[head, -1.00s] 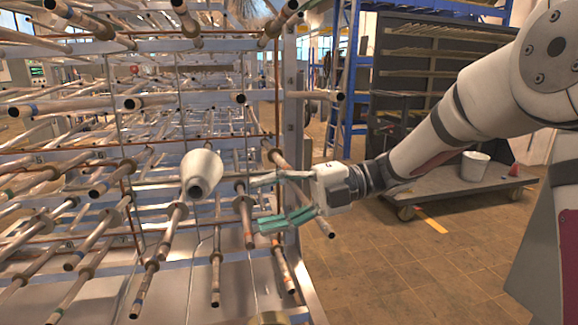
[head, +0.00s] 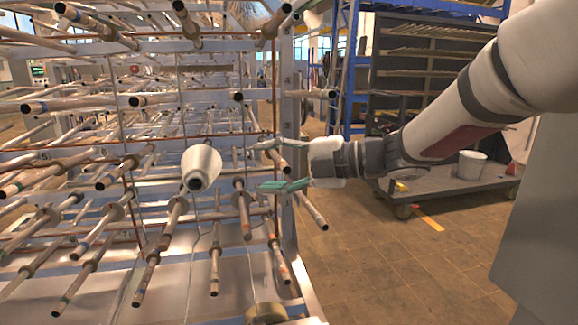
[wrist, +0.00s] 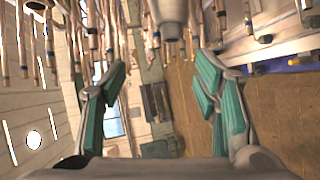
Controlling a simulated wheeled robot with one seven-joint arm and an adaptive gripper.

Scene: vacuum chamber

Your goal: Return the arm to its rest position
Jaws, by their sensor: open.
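My gripper (head: 283,166) is open and empty in the head view, its green-padded fingers spread and pointing left toward the rack of pipes. It is to the right of a pale cone-shaped spool (head: 201,166) that sits on one of the rack's pegs, with a clear gap between them. In the wrist view the two green finger pads (wrist: 160,95) stand wide apart with nothing between them. The spool (wrist: 170,14) shows at the top of that view, beyond the fingertips. My arm reaches in from the right of the head view.
The metal rack (head: 290,110) with many protruding copper-coloured pegs fills the left. A dark shelf cart (head: 440,185) carrying a white bucket (head: 472,165) stands behind my arm. Blue shelving (head: 345,70) is at the back. Brown tiled floor (head: 390,260) is free at lower right.

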